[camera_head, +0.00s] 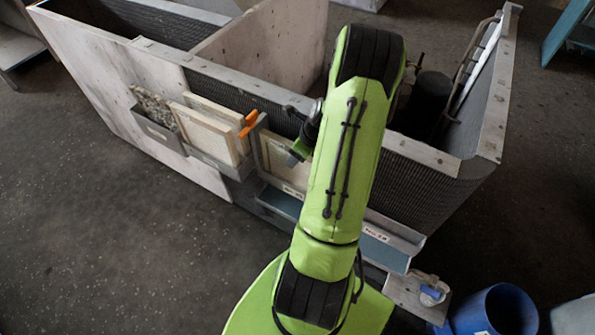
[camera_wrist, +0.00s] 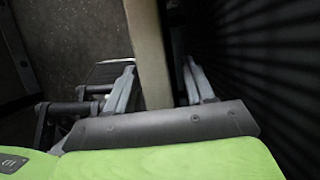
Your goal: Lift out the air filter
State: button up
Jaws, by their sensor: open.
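A cream framed panel (camera_head: 275,153), which looks like the air filter, stands upright in a holder on the housing's outer side. My gripper (camera_head: 301,148) is at the panel's right part, mostly hidden behind my green arm in the head view. In the wrist view my gripper (camera_wrist: 160,82) is open, with one finger on each side of a beige panel edge (camera_wrist: 149,50). A narrow gap shows beside the right finger; contact at the left finger is unclear. The panel's lower part is hidden.
Two cream panels (camera_head: 207,130) with an orange clip (camera_head: 248,124) stand in a holder to the left, beside a bin of grey pieces (camera_head: 155,108). The ribbed housing wall (camera_wrist: 270,80) is close on the right. A blue bucket (camera_head: 497,312) stands lower right.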

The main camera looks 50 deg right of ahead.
grip_shut()
dwell(0.3)
notch_tip(320, 180, up, 8)
jog(key=a+p, duration=0.1)
jog(key=p, duration=0.2)
jog(key=s+a+b, duration=0.1)
jog(key=a+b, duration=0.8)
jog(key=a, duration=1)
jog(key=shift+s+f+b, duration=0.25)
jog(key=shift+s+b, duration=0.1)
jog(key=shift+s, duration=0.05)
